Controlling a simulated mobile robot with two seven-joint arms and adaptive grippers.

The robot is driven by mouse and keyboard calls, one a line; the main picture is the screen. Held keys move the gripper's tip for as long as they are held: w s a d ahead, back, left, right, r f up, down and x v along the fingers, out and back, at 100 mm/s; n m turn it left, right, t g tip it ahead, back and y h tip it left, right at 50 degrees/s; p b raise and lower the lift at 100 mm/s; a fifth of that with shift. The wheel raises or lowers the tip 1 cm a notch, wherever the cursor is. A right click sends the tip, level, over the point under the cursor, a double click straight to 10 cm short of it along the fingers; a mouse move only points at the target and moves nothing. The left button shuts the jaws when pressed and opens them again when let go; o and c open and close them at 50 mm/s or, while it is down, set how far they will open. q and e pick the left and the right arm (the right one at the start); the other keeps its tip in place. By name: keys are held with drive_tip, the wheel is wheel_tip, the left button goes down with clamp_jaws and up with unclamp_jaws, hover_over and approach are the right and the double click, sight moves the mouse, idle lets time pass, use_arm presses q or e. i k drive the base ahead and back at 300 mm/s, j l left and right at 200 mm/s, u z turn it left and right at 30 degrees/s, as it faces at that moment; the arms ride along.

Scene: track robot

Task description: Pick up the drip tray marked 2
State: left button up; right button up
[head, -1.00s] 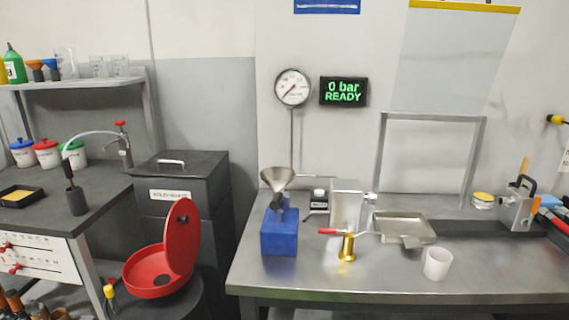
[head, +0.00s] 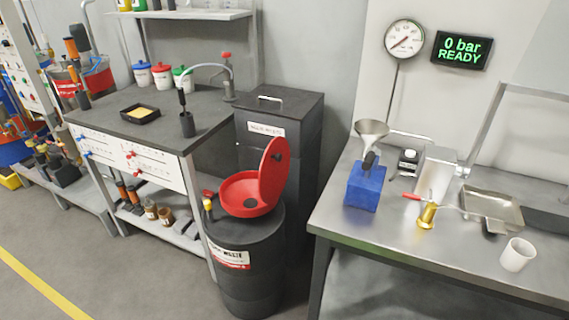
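A shallow metal tray (head: 490,205) lies on the steel bench at the right, behind a white cup. No number can be read on it, so I cannot tell whether it is the drip tray marked 2. A small black tray (head: 140,114) with a yellowish content sits on the dark workbench at the left; no number is readable on it either. Neither of my grippers shows in the head view.
A black waste drum (head: 247,270) with a raised red lid (head: 272,172) stands between the dark workbench (head: 112,104) and the steel bench (head: 375,236). A black bin (head: 290,110) is behind it. Open floor (head: 130,275) lies at the front left.

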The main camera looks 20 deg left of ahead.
sight(140, 113)
drive_tip(key=u, duration=1.6)
drive_tip(key=z, duration=0.35)
drive_tip(key=i+j+z, duration=0.45)
drive_tip(key=j, duration=0.2)
drive_tip(key=i+j+z, duration=0.45)
drive_tip(key=j, duration=0.25)
drive_tip(key=j+z, duration=0.25)
drive_tip(key=j, duration=0.15)
